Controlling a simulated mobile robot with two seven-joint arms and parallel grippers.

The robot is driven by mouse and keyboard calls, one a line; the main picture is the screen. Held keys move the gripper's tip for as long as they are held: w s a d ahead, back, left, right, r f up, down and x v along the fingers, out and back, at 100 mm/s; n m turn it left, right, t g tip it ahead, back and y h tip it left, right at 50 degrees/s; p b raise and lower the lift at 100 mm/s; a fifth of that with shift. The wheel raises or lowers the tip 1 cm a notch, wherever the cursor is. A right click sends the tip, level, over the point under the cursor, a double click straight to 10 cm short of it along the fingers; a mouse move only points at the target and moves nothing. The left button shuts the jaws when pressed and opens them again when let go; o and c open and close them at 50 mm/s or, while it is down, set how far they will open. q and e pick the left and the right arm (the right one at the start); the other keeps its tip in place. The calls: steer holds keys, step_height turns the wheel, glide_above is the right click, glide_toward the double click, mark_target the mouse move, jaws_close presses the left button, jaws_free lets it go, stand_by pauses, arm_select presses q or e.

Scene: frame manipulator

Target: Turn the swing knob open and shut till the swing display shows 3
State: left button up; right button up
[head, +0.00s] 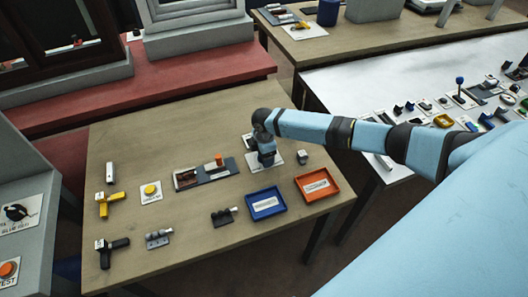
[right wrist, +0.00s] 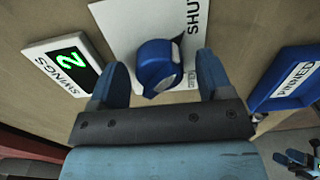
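The swing knob (right wrist: 155,62) is blue and sits on a white plate (right wrist: 116,22) with the word SHUT at its right. The swing display (right wrist: 68,62), labelled SWINGS, stands left of the plate in the right wrist view and shows a green 2. My right gripper (right wrist: 161,76) is open, with one blue finger on each side of the knob and a visible gap to both. In the head view my right gripper (head: 265,158) is over the plate and hides most of the knob.
A blue tray (head: 266,213), labelled PINNED in the right wrist view, and an orange tray (head: 341,182) lie in front of the plate. A yellow tool (head: 108,203), a black tool (head: 110,250) and a yellow button (head: 150,190) are farther left on the wooden table.

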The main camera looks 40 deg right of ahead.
step_height(320, 180, up, 14)
steer(key=shift+b, duration=0.3)
stand_by(0.3)
steer(key=shift+f, duration=0.1)
